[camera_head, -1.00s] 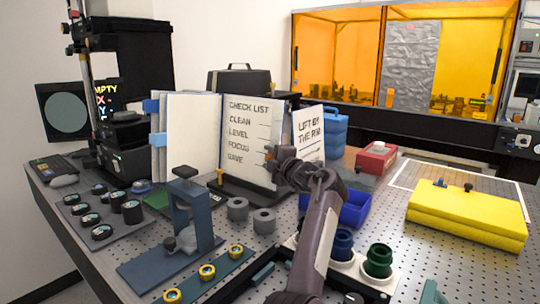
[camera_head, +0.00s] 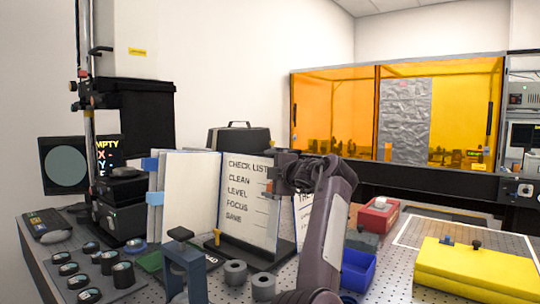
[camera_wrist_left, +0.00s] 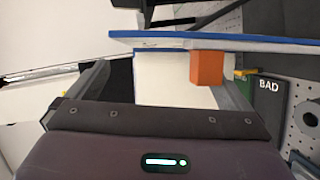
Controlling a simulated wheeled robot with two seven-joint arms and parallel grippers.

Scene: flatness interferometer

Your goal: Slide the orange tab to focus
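The orange tab (camera_wrist_left: 207,68) shows in the left wrist view as a small block at the blue-edged white board. The checklist page (camera_head: 248,190) stands upright and reads CHECK LIST, CLEAN, LEVEL, FOCUS, SAVE. My right gripper is not in view.
A black case (camera_head: 238,138) stands behind the checklist. The dark column instrument (camera_head: 125,195) is at left. A blue bin (camera_head: 357,271), red box (camera_head: 378,216) and yellow case (camera_head: 478,275) lie to the right. Grey cylinders (camera_head: 264,286) and a blue frame (camera_head: 184,262) stand in front.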

